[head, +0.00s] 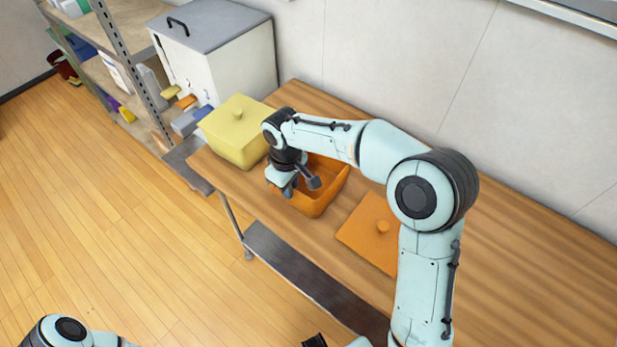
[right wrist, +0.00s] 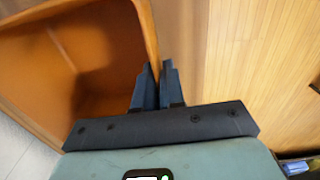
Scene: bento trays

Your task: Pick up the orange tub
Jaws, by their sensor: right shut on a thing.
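The orange tub (head: 322,203) stands open and without its lid on the wooden table, just right of the yellow tub. My right gripper (head: 289,190) is at the tub's near-left wall, with my forearm reaching over the tub. In the right wrist view the tub (right wrist: 45,70) is empty where I can see inside. There the fingers of my right gripper (right wrist: 159,78) are shut on its side wall, one finger on each side. My arm hides part of the tub in the head view. My left gripper is not in view.
An orange lid (head: 360,235) lies flat to the right of the tub. A yellow lidded tub (head: 232,145) stands close on the left. A white box with a grey lid (head: 245,65) and a shelf rack (head: 123,60) are behind. The table's right side is clear.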

